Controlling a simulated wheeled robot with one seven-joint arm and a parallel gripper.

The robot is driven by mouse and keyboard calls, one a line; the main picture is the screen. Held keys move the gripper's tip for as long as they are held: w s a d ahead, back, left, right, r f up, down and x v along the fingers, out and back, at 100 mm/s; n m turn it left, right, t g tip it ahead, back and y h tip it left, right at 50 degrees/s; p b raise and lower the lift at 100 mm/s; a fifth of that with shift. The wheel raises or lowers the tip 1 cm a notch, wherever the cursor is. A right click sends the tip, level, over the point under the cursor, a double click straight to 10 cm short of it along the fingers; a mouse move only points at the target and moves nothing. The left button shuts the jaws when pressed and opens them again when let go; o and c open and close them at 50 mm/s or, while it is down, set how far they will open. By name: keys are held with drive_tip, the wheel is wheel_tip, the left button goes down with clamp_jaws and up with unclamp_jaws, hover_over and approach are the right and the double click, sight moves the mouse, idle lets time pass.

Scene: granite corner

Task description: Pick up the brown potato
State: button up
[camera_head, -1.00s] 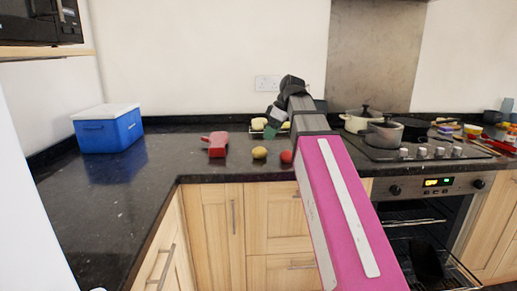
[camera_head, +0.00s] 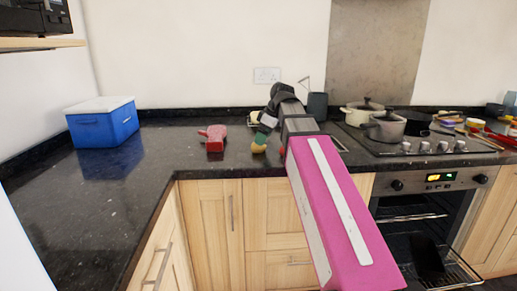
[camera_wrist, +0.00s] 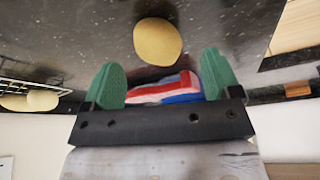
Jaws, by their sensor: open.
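The brown potato (camera_head: 258,149), yellowish-tan and rounded, lies on the dark granite near the counter's front edge. In the wrist view the potato (camera_wrist: 158,41) is whole and unobstructed, just beyond the fingertips and roughly centred between them. My gripper (camera_wrist: 163,78) is open, its two green fingers apart, with the potato not between them. In the head view my gripper (camera_head: 262,136) is just above and behind the potato, its lower finger seeming to overlap the potato's top. I cannot tell whether they touch.
A red, white and blue striped thing (camera_wrist: 165,90) shows behind the fingers. A wire rack (camera_wrist: 30,88) holds pale yellow items (camera_wrist: 38,100). A red object (camera_head: 215,138) stands left of the potato, and a blue box (camera_head: 103,126) further left. Pots (camera_head: 385,127) are on the hob.

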sight(255, 148)
drive_tip(key=x, duration=0.4)
drive_tip(key=shift+w, duration=0.1)
drive_tip(key=c, duration=1)
drive_tip(key=shift+r, duration=0.1)
